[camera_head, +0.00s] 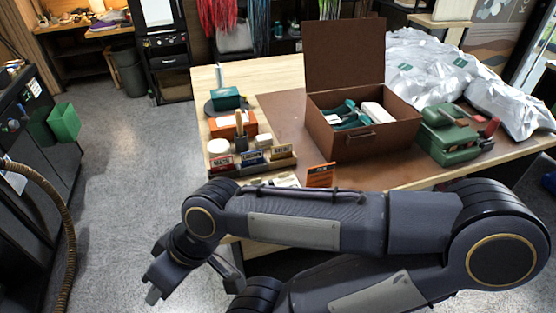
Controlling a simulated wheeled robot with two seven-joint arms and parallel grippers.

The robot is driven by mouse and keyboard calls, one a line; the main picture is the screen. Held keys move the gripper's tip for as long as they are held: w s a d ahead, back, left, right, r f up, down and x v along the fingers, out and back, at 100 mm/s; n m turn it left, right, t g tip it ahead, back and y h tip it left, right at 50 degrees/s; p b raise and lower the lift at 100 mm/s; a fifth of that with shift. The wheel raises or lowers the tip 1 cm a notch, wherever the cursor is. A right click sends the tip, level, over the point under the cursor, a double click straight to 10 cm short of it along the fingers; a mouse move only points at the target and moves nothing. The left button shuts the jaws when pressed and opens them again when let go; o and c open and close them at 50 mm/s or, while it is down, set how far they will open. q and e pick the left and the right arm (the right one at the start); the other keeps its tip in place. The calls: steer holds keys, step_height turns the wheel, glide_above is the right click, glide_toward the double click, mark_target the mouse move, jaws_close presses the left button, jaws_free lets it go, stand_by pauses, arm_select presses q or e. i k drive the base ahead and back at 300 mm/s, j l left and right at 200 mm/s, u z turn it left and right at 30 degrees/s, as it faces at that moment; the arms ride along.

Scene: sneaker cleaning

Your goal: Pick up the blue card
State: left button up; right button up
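The blue card (253,157) stands upright in a small card rack at the front left of the table, between a red card (221,161) and a yellow-tan card (280,153). My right gripper (194,287) hangs in front of the table's left front corner, lower in the picture than the cards and apart from them. Its two fingers are spread, with nothing seen between them. My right forearm crosses in front of the table's near edge. My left gripper is not in view.
An orange sign (321,175) stands right of the rack. A white jar (218,146) and a brush (240,130) stand behind it. An open brown box (360,134), a green device (449,139) and silvery bags (430,65) fill the right side. The floor (130,165) left of the table is clear.

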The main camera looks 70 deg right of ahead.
mark_target(248, 159)
steer(key=i+z, duration=0.1)
steer(key=z, duration=0.4)
steer(key=i+z, duration=0.15)
steer(key=z, duration=0.3)
steer(key=j+z, duration=0.1)
steer(key=z, duration=0.4)
steer(key=i+j+z, duration=0.15)
steer(key=z, duration=0.35)
steer(key=j+z, duration=0.15)
steer(key=z, duration=0.3)
steer(key=i+j+z, duration=0.15)
steer(key=z, duration=0.3)
steer(key=i+j+z, duration=0.1)
steer(key=z, duration=0.35)
steer(key=j+z, duration=0.25)
steer(key=z, duration=0.2)
steer(key=i+j+z, duration=0.1)
steer(key=j+z, duration=0.2)
steer(key=z, duration=0.2)
steer(key=j+z, duration=0.2)
steer(key=z, duration=0.25)
